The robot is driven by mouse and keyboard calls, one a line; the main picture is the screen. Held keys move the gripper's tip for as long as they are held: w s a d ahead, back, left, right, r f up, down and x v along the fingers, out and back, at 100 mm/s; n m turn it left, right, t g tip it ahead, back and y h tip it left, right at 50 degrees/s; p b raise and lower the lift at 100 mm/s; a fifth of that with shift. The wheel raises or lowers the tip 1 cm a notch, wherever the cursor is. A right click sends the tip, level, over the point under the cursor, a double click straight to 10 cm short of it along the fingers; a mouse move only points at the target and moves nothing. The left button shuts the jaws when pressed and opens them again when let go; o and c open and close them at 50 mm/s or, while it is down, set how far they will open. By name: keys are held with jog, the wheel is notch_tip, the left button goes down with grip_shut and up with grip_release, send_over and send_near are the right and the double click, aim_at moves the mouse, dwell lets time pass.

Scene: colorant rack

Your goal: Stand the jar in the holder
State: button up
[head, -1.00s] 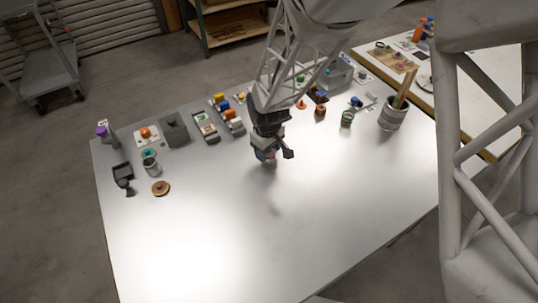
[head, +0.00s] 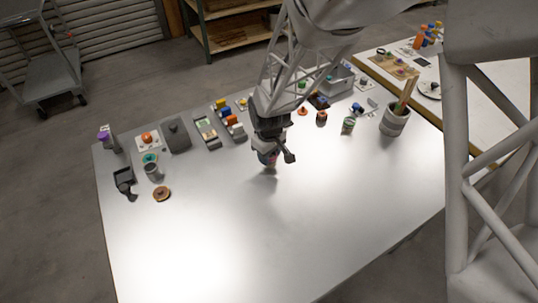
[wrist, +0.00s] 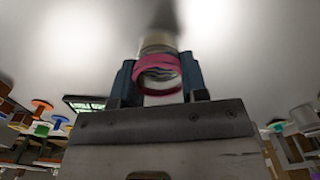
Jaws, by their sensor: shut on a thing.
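My gripper (wrist: 160,86) is shut on the jar, a pale body with a pink ring (wrist: 158,66), in the wrist view. The blue-grey fingers press on either side of it. In the head view my gripper (head: 268,157) hangs above the middle of the white table (head: 250,230). The jar shows there only as a small bit under the fingers, with a shadow beside it. Which thing is the holder I cannot tell; a dark rack (head: 229,120) with blue, orange and white items stands at the back behind my gripper.
A grey block (head: 175,136), a dark cup (head: 152,172), a wooden disc (head: 162,194) and a black scoop-like thing (head: 123,179) stand at the left. The table's front is clear.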

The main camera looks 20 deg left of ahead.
jog(key=shift+r, duration=1.5)
jog(key=shift+s+d+r, duration=0.2)
jog(key=shift+s+d, duration=1.25)
jog(key=shift+s, duration=0.75)
jog(key=shift+s+d+r, duration=0.25)
jog(key=shift+s+d, duration=1.2)
jog(key=shift+s, duration=0.75)
jog(key=shift+s+d+r, duration=0.2)
jog(key=shift+s+d, duration=1.25)
jog(key=shift+s, duration=0.75)
jog(key=shift+s+d, duration=0.1)
jog(key=w+d+m, duration=0.3)
jog(key=w+d, duration=0.4)
jog(key=w, duration=0.4)
jog(key=w+d+m, duration=0.3)
jog(key=w+d, duration=0.4)
jog(key=w, duration=0.5)
jog(key=w+d+m, duration=0.3)
jog(key=w+d, duration=0.4)
jog(key=w, duration=0.5)
jog(key=shift+d+r, duration=0.25)
jog(key=shift+r, duration=0.2)
jog(key=shift+w, duration=0.2)
